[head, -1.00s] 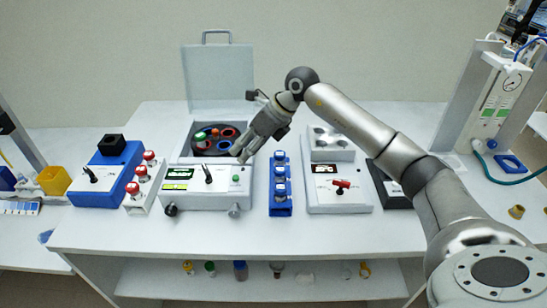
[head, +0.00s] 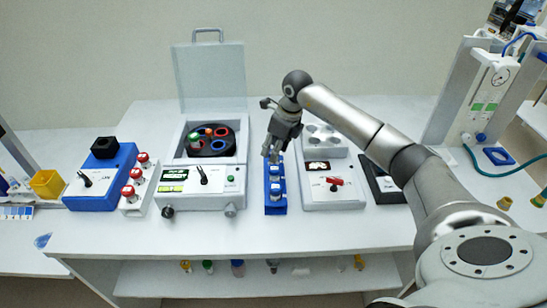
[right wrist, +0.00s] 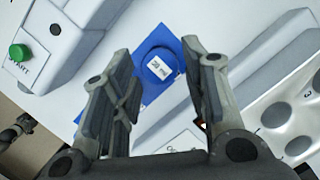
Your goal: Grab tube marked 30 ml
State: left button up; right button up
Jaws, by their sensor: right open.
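A blue rack (head: 275,209) holds a row of blue-capped tubes with white labels, between two white devices. The tube at the far end of the rack is mostly hidden by my right gripper (head: 271,156) in the head view. In the right wrist view a blue cap (right wrist: 160,66) carries a white label that looks like "30 ml", though the first digit is blurred. My right gripper is open and points down above that cap. The cap shows between its fingers, and nothing is held. My left gripper is not in view.
Left of the rack is a centrifuge (head: 188,200) with its lid up and coloured tubes in its rotor. Right of it is a white device (head: 345,197) with a red switch. Red-capped tubes (head: 135,174) stand further left. The table front is clear.

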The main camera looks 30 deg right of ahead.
jog(key=shift+x, duration=1.4)
jog(key=shift+r, duration=0.1)
jog(key=c, duration=0.8)
